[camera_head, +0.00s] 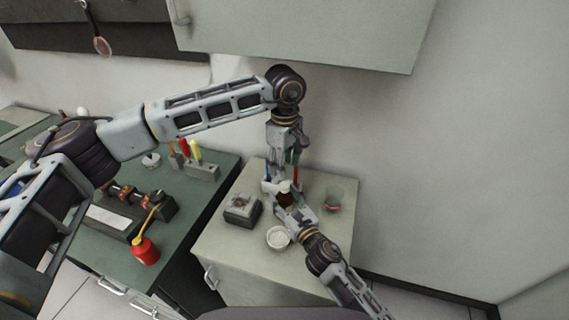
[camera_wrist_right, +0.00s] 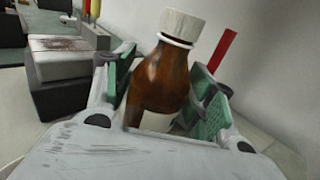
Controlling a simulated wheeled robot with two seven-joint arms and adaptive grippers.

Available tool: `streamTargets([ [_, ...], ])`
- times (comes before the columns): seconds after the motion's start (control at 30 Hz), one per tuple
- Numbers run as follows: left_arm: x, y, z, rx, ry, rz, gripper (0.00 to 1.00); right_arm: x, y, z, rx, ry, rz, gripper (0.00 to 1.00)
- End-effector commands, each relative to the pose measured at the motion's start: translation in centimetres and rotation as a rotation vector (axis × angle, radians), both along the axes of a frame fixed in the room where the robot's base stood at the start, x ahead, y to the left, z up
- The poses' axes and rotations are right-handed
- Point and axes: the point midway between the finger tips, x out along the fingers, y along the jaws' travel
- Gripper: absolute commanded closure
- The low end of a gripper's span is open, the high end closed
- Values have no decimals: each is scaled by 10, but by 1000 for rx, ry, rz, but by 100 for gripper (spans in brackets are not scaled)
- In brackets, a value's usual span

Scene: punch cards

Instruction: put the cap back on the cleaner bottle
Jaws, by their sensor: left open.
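The brown cleaner bottle (camera_head: 286,199) stands on the small cabinet top, partly hidden by my grippers. In the right wrist view the bottle (camera_wrist_right: 160,82) has a white ribbed cap (camera_wrist_right: 182,25) sitting on its neck; I cannot tell how tight it is. The cap (camera_head: 283,186) also shows from the head. My right gripper (camera_wrist_right: 165,90) has its green pads on both sides of the bottle body, shut on it. My left gripper (camera_head: 282,172) points down from above, open, close over the cap. Its fingertips are partly hidden.
A grey box (camera_head: 242,209) and a white round dish (camera_head: 278,238) are on the cabinet top. A small glass (camera_head: 332,202) stands to the right. A red stick (camera_wrist_right: 222,50) rises behind the bottle. A green bench with tools and a red oil can (camera_head: 146,251) is left.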

Motion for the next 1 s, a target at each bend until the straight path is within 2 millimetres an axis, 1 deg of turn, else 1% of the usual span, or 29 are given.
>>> streamTargets([
  [0.03, 0, 0, 0, 0, 0, 0, 50, 0, 0, 0, 0, 0, 0, 34],
  [0.1, 0, 0, 0, 0, 0, 0, 50, 0, 0, 0, 0, 0, 0, 25],
  [0.57, 0, 0, 0, 0, 0, 0, 50, -2, -1, 0, 0, 0, 0, 25],
  [0.77, 0, 0, 0, 0, 0, 0, 50, -9, -5, -1, 0, 1, -1, 25],
  [1.0, 0, 0, 0, 0, 0, 0, 50, -27, -13, -1, -1, 2, 1, 25],
])
